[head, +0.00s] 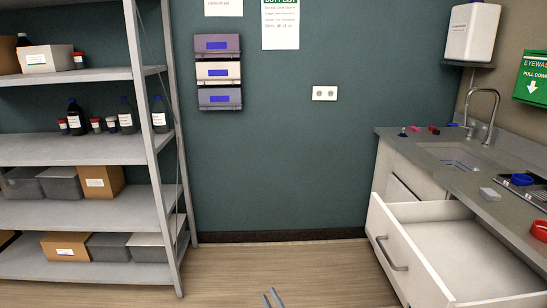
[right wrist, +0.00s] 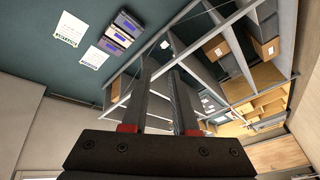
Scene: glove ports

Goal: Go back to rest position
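My right gripper (head: 271,299) shows only as two thin grey fingertips at the bottom edge of the head view, over the wooden floor. In the right wrist view its two dark fingers (right wrist: 161,98) stand apart with a clear gap and nothing between them, so it is open and empty. The fingers point toward the teal wall and the shelving. My left gripper is in neither view.
A metal shelf rack (head: 80,148) with bottles and boxes stands at left. At right, a white drawer (head: 398,262) is pulled out beneath the grey counter (head: 400,138) with a sink. Wooden floor (head: 300,268) between them is clear.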

